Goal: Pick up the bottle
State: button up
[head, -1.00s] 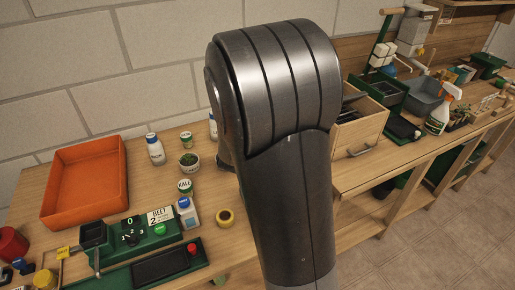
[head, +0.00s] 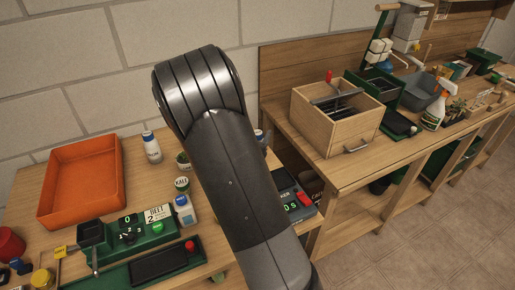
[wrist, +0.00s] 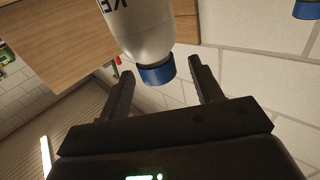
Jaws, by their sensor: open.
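In the wrist view a white bottle (wrist: 146,32) with a blue cap and dark letters fills the top middle, its cap pointing toward my gripper. My gripper (wrist: 161,68) is open, with one finger on each side of the cap and a visible gap at both. In the head view my arm hides my gripper. I cannot tell which one is at my gripper.
An orange tray (head: 82,185) stands at left. A green seed device (head: 135,235) and a small pot of greens (head: 183,160) are near the bottles. A scale (head: 297,207) sits right of my arm. A wooden drawer box (head: 335,118) stands on the right bench.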

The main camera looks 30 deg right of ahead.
jog(key=shift+w+d+f, duration=0.75)
jog(key=shift+d+f, duration=0.05)
jog(key=shift+d, duration=0.05)
jog(key=shift+w+d, duration=0.25)
jog(key=shift+w, duration=0.05)
jog(key=shift+c, duration=0.6)
grip_shut()
